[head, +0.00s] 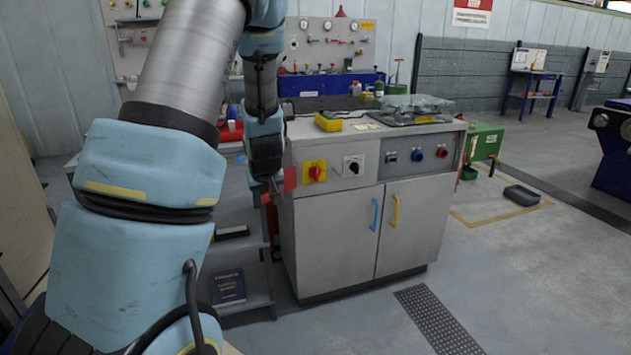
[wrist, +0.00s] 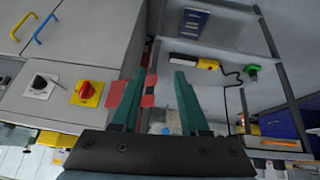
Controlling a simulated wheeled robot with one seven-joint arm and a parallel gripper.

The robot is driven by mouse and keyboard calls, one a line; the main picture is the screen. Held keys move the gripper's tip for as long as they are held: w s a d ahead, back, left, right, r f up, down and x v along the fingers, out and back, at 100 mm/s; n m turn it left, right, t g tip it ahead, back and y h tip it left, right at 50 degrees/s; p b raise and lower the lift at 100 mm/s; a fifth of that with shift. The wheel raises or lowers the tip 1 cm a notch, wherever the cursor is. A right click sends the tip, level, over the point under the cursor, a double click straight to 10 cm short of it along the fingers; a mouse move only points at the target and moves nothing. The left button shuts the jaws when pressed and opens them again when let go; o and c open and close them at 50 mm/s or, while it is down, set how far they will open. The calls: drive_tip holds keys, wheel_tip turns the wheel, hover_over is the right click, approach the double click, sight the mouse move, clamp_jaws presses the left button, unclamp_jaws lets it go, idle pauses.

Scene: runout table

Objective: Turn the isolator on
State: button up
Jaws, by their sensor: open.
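The isolator is a red rotary handle on a yellow plate (head: 315,172), at the left end of the grey cabinet's front panel. It also shows in the wrist view, left of the fingers (wrist: 86,91). Its exact handle angle is too small to read. My gripper (head: 276,187) is beside the cabinet's left edge, left of the isolator and apart from it. In the wrist view my gripper (wrist: 158,78) has its two green fingers spread, with nothing held between them. Red flat pieces (wrist: 118,96) show around the left finger; I cannot tell what they belong to.
A black rotary knob on a white plate (head: 353,166) is just right of the isolator. The cabinet (head: 335,235) has blue and yellow door handles. A shelf unit (head: 240,262) stands to its left. A yellow tool (head: 328,122) lies on top. The floor in front is clear.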

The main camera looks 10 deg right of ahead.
drive_tip(key=w+d+f+t+y+b, duration=0.2)
drive_tip(key=w+d+f+t+b, duration=0.35)
drive_tip(key=w, duration=0.45)
drive_tip(key=t+b, duration=0.2)
drive_tip(key=t, duration=0.4)
approach(317, 170)
drive_tip(key=shift+m, duration=0.3)
drive_tip(key=w, duration=0.5)
drive_tip(key=w+a+p, duration=0.1)
drive_tip(key=w, duration=0.2)
drive_tip(key=shift+w, duration=0.2)
clamp_jaws()
